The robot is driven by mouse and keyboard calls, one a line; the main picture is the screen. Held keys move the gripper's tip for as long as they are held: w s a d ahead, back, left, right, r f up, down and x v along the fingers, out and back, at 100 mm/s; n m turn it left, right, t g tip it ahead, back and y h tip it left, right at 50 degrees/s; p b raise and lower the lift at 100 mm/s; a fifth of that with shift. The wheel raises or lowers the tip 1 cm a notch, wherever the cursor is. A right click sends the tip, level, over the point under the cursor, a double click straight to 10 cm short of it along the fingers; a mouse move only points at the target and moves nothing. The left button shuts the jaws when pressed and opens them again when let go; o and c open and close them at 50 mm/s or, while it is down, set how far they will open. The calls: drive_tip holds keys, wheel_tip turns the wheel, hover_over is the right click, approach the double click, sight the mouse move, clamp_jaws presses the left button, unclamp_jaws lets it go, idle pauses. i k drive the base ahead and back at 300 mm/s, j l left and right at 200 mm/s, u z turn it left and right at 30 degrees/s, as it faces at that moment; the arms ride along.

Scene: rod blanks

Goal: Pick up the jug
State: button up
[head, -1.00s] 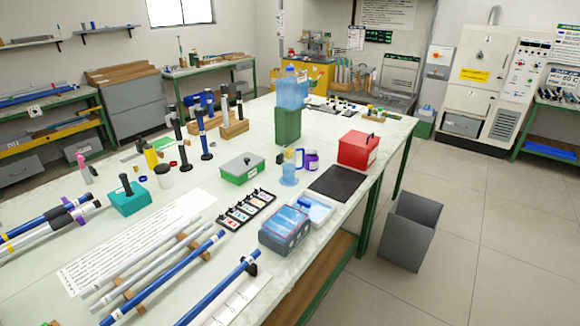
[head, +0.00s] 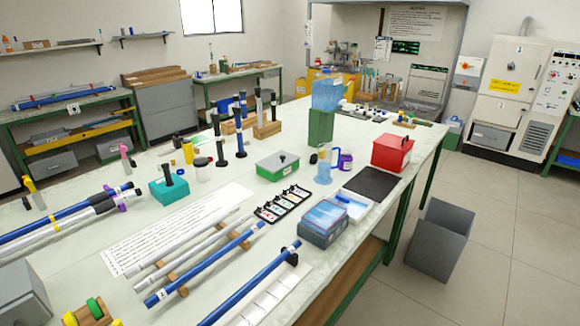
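A small translucent blue jug-like vessel (head: 324,166) stands upright on the white workbench (head: 225,220), right of a green box with a grey lid (head: 278,166). A purple-labelled jar (head: 345,161) stands just to its right. A larger translucent blue water container (head: 327,92) sits on a green block (head: 321,127) behind it. I cannot tell for certain which of the two is the jug. My gripper is not in view.
A red box (head: 392,152) and black mat (head: 371,185) lie right of the small vessel. A white tray (head: 341,218) and clear blue-lidded box (head: 323,224) stand in front. Long rods (head: 205,264) cover the near bench. A grey bin (head: 440,240) stands on the floor.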

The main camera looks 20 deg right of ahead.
sight(325, 150)
drive_tip(key=i+l+u, duration=0.25)
drive_tip(key=l+u, duration=0.2)
drive_tip(key=l, duration=0.15)
drive_tip(key=i+l+u, duration=0.25)
drive_tip(key=k+l, duration=0.05)
drive_tip(key=l, duration=0.05)
